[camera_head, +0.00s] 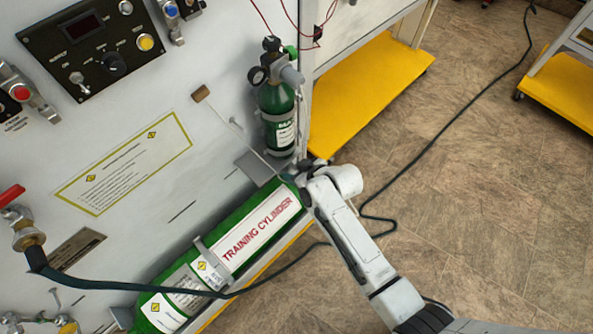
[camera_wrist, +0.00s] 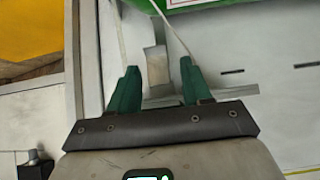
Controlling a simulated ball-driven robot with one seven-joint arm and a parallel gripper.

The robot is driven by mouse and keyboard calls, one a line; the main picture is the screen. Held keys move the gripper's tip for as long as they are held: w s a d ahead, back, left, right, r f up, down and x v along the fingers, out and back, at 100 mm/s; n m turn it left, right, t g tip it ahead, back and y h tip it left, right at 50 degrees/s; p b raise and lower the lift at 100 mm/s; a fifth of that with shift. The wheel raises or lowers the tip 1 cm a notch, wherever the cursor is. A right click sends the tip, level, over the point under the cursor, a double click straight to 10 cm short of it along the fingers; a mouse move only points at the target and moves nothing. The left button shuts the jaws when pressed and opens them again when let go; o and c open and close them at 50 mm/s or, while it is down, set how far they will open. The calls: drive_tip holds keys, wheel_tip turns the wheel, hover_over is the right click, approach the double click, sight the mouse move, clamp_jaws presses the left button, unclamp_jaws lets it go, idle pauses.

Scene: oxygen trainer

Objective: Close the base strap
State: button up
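The large green training cylinder (camera_head: 262,232) lies along the base of the white panel, with a grey band (camera_head: 210,262) around its middle. Near its upper right end, a thin pale strap with a brown tab (camera_head: 201,93) stands out across the panel, its tab end free. A grey plate (camera_head: 254,167) sits by its lower end. My gripper (camera_wrist: 158,72) is open, its green fingers apart. A pale block (camera_wrist: 157,66) shows between them in the wrist view; I cannot tell whether they touch it. The cylinder's edge (camera_wrist: 205,8) shows above.
A small green cylinder (camera_head: 277,117) with a gauge stands upright close above my wrist. A dark hose (camera_head: 300,262) crosses the large cylinder and runs over the floor behind my arm. Yellow cart bases (camera_head: 365,85) stand beyond. The brown floor at right is mostly clear.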

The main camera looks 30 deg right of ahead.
clamp_jaws()
drive_tip(key=shift+f, duration=0.1)
idle(0.5)
